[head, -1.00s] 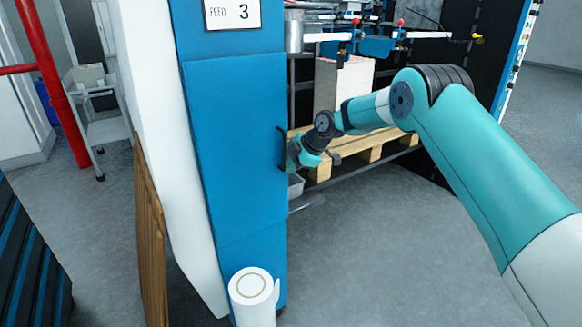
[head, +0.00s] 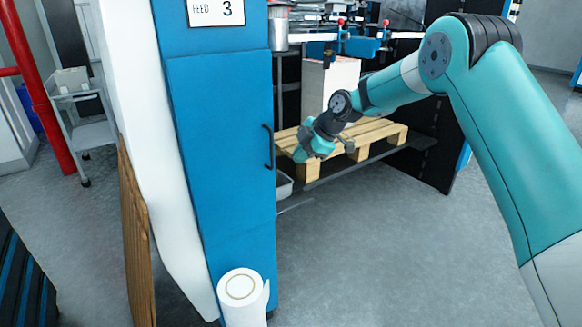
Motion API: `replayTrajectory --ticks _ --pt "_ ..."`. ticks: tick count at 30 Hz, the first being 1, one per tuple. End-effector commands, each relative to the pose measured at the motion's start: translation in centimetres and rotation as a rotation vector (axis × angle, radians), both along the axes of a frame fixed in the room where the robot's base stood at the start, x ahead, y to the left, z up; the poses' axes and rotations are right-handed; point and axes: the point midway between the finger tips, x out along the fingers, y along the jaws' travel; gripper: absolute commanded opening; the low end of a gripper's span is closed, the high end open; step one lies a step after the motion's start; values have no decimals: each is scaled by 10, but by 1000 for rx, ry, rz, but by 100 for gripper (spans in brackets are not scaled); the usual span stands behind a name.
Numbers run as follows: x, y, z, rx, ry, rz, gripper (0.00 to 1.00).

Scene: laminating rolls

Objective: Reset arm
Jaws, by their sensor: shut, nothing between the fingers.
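My arm, teal and white with dark joints, reaches in from the right side of the head view. Its wrist hangs bent in front of the wooden pallet. My gripper (head: 347,146) is a small dark shape at the wrist's end, seen against the pallet. It is shut with nothing in it. Its fingers are too small to make out clearly. The blue cabinet door (head: 222,165) marked FEED 3 is closed, and its dark handle (head: 268,147) is left of my wrist with a gap between them.
The pallet (head: 372,136) carries a white paper stack (head: 330,85) inside the machine. A white roll (head: 241,290) stands at the cabinet's foot. A grey bin (head: 284,186) sits beside the cabinet. A trolley (head: 85,125) and red pipe (head: 40,100) are at left. Floor at centre right is clear.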

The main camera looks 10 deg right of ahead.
Motion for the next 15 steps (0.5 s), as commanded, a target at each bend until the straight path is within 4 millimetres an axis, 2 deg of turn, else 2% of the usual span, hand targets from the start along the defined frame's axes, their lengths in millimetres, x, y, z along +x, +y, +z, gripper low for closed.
replayTrajectory --ticks 1,6,10,13,15 --pt "-3 -6 8 1 -3 -1 0" --pt "-10 -16 24 0 1 0 0" --pt "-21 -11 43 8 26 -18 0" --pt "-51 6 76 29 99 -83 0" --pt "-86 23 107 48 185 -159 0"
